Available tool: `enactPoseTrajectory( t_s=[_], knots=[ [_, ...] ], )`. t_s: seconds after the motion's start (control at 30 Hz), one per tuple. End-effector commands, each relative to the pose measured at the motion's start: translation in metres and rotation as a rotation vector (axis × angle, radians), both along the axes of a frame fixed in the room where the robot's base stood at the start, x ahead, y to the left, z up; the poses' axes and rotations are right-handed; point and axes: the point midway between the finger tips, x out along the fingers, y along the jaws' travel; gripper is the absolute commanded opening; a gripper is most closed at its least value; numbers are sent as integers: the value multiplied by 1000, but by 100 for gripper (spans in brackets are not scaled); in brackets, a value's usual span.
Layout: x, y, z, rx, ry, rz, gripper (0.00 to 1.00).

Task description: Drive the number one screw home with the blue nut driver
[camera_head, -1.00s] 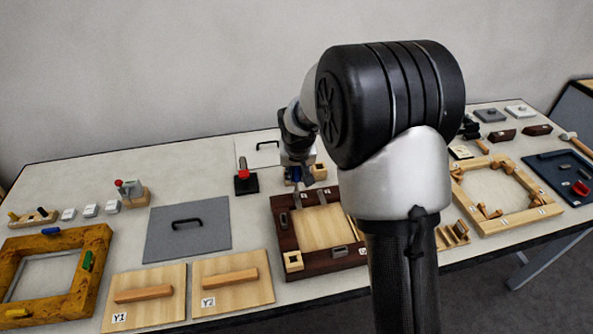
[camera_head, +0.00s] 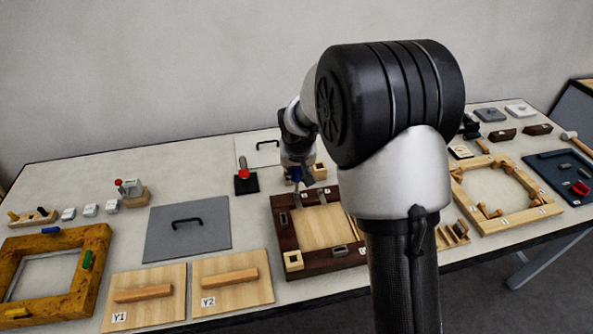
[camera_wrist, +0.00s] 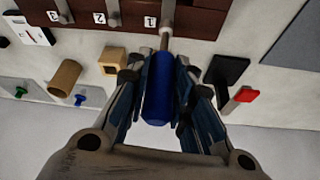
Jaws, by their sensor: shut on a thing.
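My gripper (camera_wrist: 160,84) is shut on the blue nut driver (camera_wrist: 157,95) in the wrist view, with a finger on each side of its handle. The driver's grey shaft (camera_wrist: 164,40) points at the dark wooden frame (camera_wrist: 200,18), beside the label 1 (camera_wrist: 150,22). Its tip meets or nearly meets a metal piece (camera_wrist: 168,12) there; the number one screw itself cannot be made out. In the head view my gripper (camera_head: 297,176) is over the back left corner of the dark frame (camera_head: 286,235), partly hidden by my arm.
A black block with a red top (camera_head: 245,180) stands close left of the gripper. A small wooden block (camera_wrist: 113,60) is near it in the wrist view. A grey panel with a handle (camera_head: 188,232) lies left of the frame. Labels 2 and 3 sit along the frame's edge.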

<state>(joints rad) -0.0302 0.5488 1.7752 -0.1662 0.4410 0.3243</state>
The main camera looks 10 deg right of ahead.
Motion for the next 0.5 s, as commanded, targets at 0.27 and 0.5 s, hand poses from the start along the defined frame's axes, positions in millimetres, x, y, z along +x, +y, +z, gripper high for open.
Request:
enactPoseTrajectory(
  t_s=[0.27,0.5],
  knots=[
    [1,0,20,0,-4,0,0],
    [2,0,35,0,-6,0,0]
  ],
)
